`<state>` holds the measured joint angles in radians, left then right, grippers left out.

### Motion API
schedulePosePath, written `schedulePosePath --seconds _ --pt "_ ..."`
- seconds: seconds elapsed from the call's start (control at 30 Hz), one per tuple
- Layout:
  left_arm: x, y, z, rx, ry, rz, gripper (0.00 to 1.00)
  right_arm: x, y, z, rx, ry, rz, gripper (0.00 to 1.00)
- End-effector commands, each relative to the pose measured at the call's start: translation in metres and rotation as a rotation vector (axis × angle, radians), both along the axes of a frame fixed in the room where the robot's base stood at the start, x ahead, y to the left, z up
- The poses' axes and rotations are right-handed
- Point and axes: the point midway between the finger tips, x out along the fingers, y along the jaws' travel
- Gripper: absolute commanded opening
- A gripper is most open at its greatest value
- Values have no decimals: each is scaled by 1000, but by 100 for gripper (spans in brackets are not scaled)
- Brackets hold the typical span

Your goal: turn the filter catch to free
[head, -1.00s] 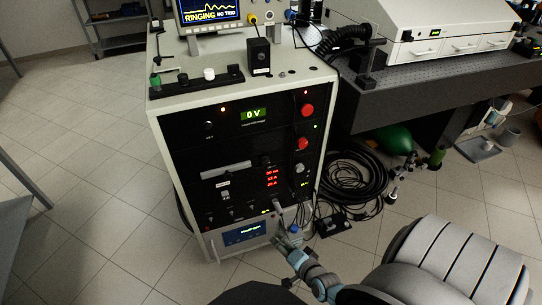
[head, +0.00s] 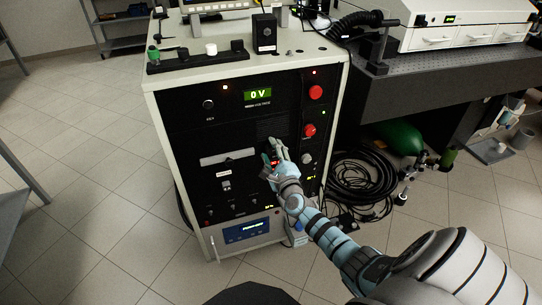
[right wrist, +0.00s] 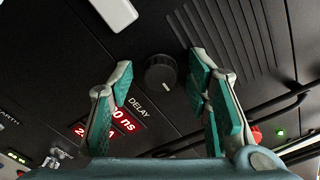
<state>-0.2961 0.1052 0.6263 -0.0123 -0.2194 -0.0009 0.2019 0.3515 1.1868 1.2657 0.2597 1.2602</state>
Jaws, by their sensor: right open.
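My right gripper (head: 273,150) is in front of the black rack's front panel, and its fingers also show in the right wrist view (right wrist: 165,85). It is open and empty. Beyond and between its fingertips is a round black knob (right wrist: 161,73) with a pale mark on its face, apart from the fingers. A DELAY label (right wrist: 137,102) is printed close to it. A slotted vent grille (right wrist: 225,40) lies beside the knob. I cannot tell for certain which part is the filter catch; no such label is readable. My left gripper is not in view.
A pale bar (head: 228,157) is on the panel left of my gripper. Red buttons (head: 316,92) sit on the panel's right side. A dark bar handle (right wrist: 280,110) crosses the right wrist view. Coiled black cables (head: 355,185) lie on the floor right of the rack.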

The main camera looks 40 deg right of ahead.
Motion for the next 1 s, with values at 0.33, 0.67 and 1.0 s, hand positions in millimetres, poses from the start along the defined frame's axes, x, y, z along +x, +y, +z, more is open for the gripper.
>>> schedulePosePath --seconds 0.33,0.67,1.0 --pt "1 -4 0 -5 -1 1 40 0 0 0 -1 1 1 22" --pt "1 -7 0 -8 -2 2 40 0 0 0 -6 3 1 0" --pt "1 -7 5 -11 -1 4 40 0 0 1 -115 42 0 0"
